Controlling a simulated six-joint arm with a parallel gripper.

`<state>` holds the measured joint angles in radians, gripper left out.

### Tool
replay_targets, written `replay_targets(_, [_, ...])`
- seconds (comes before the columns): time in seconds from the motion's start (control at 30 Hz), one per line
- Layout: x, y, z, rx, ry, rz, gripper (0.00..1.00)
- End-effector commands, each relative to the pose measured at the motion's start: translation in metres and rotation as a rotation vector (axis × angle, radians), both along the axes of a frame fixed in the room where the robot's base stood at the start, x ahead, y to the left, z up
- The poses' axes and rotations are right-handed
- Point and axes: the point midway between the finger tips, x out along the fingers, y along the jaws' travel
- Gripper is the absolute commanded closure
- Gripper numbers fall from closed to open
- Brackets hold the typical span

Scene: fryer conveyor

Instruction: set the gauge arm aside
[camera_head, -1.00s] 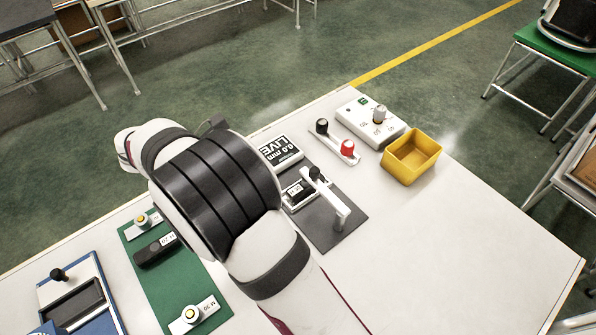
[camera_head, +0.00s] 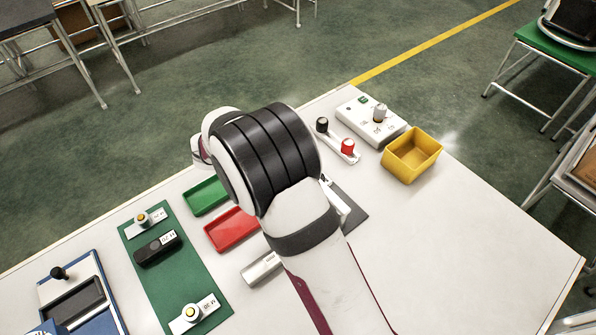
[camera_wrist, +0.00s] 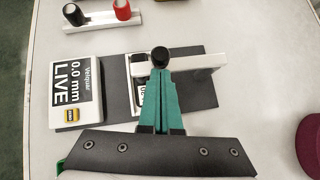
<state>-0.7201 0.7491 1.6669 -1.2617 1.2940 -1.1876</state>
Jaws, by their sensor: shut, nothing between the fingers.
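The gauge arm (camera_wrist: 195,63) is a white bar with a black knob (camera_wrist: 160,56), lying across a dark grey base plate (camera_wrist: 203,92) in the wrist view. A white display block (camera_wrist: 78,92) reading "0.0 mm LIVE" stands at the plate's left. My gripper (camera_wrist: 160,76) is shut and empty, its green fingertips at the knob; I cannot tell whether they touch it. The fingers partly cover a small labelled piece (camera_wrist: 138,97) on the plate. In the head view my arm hides the gripper and most of the gauge; part of the plate (camera_head: 352,200) shows.
A handle bar with black and red knobs (camera_head: 347,146), a white control box (camera_head: 372,115) and a yellow bin (camera_head: 411,155) stand beyond the gauge. Green (camera_head: 205,196) and red (camera_head: 231,231) trays and a green mat (camera_head: 183,275) lie left. The table's right side is clear.

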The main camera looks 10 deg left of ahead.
Motion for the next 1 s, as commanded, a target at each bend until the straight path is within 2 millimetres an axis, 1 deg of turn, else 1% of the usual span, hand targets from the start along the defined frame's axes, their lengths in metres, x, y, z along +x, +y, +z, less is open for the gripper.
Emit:
replay_targets(0.57, [0.011, -0.006, 0.0, 0.0, 0.0, -0.107, 1.0])
replay_targets(0.77, [0.023, -0.013, 0.0, 0.0, -0.002, -0.219, 1.0])
replay_targets(1.0, [0.042, -0.03, -0.001, 0.001, -0.001, -0.44, 1.0])
